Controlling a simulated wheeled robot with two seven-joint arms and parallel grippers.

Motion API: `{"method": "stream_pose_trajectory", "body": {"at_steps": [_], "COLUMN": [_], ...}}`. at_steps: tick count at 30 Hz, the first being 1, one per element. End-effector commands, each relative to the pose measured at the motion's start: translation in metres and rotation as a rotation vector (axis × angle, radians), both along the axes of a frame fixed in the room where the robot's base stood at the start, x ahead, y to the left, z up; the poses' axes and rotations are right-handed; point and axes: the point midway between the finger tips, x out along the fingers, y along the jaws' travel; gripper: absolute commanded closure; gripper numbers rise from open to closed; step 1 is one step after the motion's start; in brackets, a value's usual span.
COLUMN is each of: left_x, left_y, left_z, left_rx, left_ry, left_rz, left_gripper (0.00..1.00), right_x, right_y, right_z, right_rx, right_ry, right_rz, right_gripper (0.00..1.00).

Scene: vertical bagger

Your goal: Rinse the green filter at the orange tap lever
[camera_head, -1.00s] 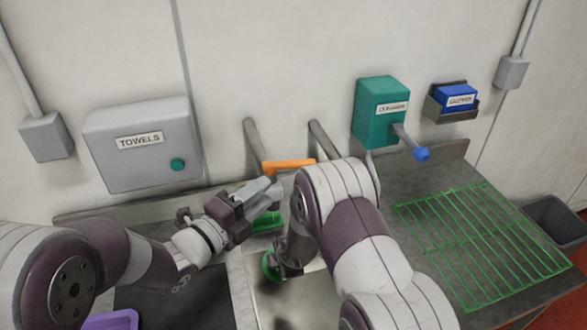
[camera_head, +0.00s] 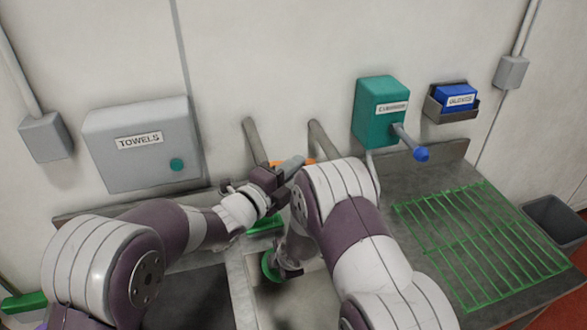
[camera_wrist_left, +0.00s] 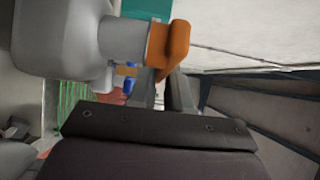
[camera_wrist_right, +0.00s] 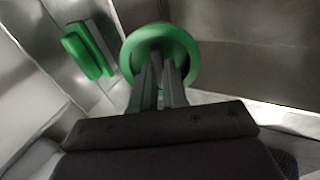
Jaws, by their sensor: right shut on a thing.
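The green filter is a round disc and shows in the right wrist view (camera_wrist_right: 186,45) and low in the sink in the head view (camera_head: 269,266). My right gripper (camera_wrist_right: 160,82) is shut on the green filter. The orange tap lever (camera_wrist_left: 180,45) is right at the fingertips of my left gripper (camera_wrist_left: 163,85); whether they touch it I cannot tell. In the head view the lever is mostly hidden behind that gripper (camera_head: 291,166). The left fingers look close together, with nothing seen between them.
A second green object (camera_wrist_right: 88,50) lies beside the filter on the sink side. A green wire rack (camera_head: 480,245) lies on the right counter. A teal dispenser (camera_head: 382,112) with a blue-knobbed lever, a towels box (camera_head: 145,150) and a gloves box (camera_head: 456,98) hang on the wall.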

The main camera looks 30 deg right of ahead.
Motion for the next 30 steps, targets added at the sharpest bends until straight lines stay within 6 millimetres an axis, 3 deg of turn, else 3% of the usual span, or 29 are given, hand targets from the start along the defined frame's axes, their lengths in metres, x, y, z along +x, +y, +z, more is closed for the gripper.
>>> {"method": "stream_pose_trajectory", "body": {"at_steps": [17, 18, 19, 30], "left_x": [-0.004, -0.004, -0.004, -0.005], "left_y": [0.004, 0.004, 0.004, 0.013], "left_z": [-0.001, -0.001, -0.001, 0.0], "left_rx": [0.002, 0.002, 0.002, 0.001], "left_ry": [0.001, 0.001, 0.001, 0.001], "left_rz": [-0.108, -0.108, -0.107, -0.106], "left_gripper": [1.0, 0.7, 0.62, 0.62], "right_x": [0.0, 0.0, 0.0, 0.0], "right_y": [0.0, 0.0, 0.0, 0.0], "right_z": [0.0, 0.0, 0.0, 0.0], "right_rx": [0.0, 0.0, 0.0, 0.0], "right_ry": [-0.001, -0.001, -0.001, -0.001], "right_rz": [0.0, 0.0, 0.0, 0.0], "right_gripper": [1.0, 1.0, 1.0, 1.0]}}
